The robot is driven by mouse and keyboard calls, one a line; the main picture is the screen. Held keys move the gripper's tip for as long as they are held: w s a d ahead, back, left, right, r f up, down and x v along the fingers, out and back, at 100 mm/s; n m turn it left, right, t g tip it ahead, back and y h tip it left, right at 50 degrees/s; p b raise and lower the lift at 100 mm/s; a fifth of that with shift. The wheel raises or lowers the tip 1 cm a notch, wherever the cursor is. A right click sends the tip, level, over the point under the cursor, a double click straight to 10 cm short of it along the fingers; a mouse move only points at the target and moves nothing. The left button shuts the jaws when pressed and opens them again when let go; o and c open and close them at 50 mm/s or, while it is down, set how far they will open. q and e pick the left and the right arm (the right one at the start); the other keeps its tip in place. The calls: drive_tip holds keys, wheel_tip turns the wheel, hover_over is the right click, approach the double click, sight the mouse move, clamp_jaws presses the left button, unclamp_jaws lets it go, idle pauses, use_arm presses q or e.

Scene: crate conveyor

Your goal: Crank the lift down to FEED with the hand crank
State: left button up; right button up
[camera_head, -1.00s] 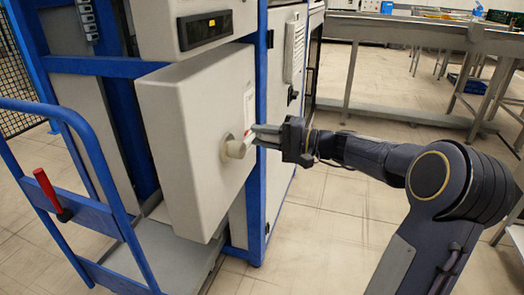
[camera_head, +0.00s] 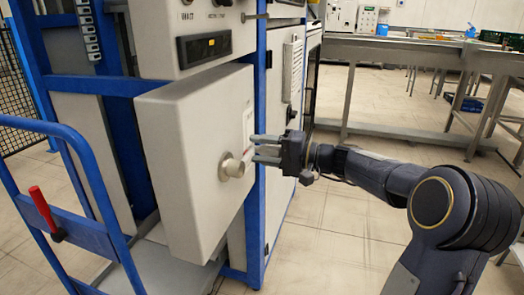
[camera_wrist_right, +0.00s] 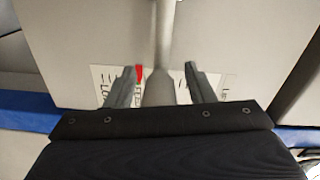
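The pale grey crank hub (camera_head: 234,167) sticks out of the front of the light grey box. My right gripper (camera_head: 256,149) is open just right of the hub, with a gap between its fingers. In the right wrist view, my right gripper (camera_wrist_right: 158,82) has its two fingers apart on either side of a grey crank part (camera_wrist_right: 160,60), and I cannot tell whether they touch it. A white label plate (camera_wrist_right: 106,84) with a red mark (camera_wrist_right: 139,73) lies behind the fingers; its lettering is partly hidden. The lift platform is not clearly seen. My left gripper is not in view.
The light grey box (camera_head: 180,150) is mounted on a blue frame (camera_head: 262,100). A blue trolley (camera_head: 90,240) with a red-handled lever (camera_head: 42,205) stands at the left. A grey table (camera_head: 420,50) is at the back right. Open floor lies below my right arm.

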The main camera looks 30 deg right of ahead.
drive_tip(key=shift+s, duration=0.1)
drive_tip(key=p+v, duration=0.1)
drive_tip(key=v, duration=0.6)
drive_tip(key=shift+s+d+p, duration=0.2)
drive_tip(key=shift+d+p, duration=0.05)
drive_tip(key=shift+p, duration=0.15)
idle(1.5)
